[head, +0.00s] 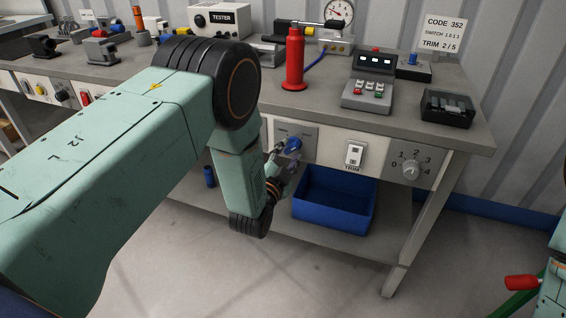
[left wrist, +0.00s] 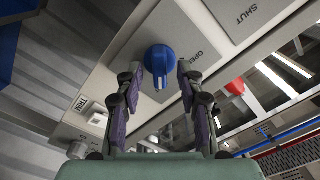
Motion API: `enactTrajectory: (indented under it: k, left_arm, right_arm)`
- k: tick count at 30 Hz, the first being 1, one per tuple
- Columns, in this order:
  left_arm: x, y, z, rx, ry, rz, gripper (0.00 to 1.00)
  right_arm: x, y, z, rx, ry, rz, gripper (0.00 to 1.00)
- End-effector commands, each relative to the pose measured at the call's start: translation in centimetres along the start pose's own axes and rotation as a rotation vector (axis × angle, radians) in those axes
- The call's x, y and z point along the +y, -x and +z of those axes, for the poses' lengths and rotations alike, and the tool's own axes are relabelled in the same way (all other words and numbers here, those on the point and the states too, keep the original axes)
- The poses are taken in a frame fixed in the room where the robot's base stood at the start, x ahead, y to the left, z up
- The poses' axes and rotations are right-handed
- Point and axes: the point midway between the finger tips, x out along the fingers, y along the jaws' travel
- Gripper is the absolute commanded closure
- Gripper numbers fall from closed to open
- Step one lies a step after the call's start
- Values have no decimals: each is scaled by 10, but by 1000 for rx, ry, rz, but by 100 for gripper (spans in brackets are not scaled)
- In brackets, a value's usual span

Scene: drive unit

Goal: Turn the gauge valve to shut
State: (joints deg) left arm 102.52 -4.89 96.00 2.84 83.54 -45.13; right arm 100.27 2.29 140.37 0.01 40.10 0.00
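The gauge valve is a blue knob (head: 293,145) on a grey panel (head: 310,133) in the bench front. In the left wrist view the knob (left wrist: 160,60) is round with a raised grip, and the panel carries the words OPEN and SHUT to its right. My left gripper (head: 284,161) is at the knob. In the left wrist view its two fingers (left wrist: 161,75) stand apart on either side of the knob, with gaps visible, so it is open. A dial gauge (head: 338,12) stands at the back of the bench. My right gripper is not in view.
A TRIM switch (head: 354,155) and a numbered dial (head: 411,169) sit right of the valve. A blue bin (head: 335,200) stands on the shelf below. A red cylinder (head: 294,62) and a button box (head: 369,82) stand on the bench above.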

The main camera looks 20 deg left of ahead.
Motion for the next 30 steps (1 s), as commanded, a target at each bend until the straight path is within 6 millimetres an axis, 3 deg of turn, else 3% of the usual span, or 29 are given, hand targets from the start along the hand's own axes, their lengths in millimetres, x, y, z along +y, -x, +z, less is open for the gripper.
enactTrajectory:
  k: [18,24,30]
  left_arm:
    - [1,102,1,-3,-1,4,62]
    - [0,116,0,-2,-1,2,62]
    - [0,117,0,-2,0,2,62]
  right_arm:
    - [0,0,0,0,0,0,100]
    - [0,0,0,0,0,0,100]
    - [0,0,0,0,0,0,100]
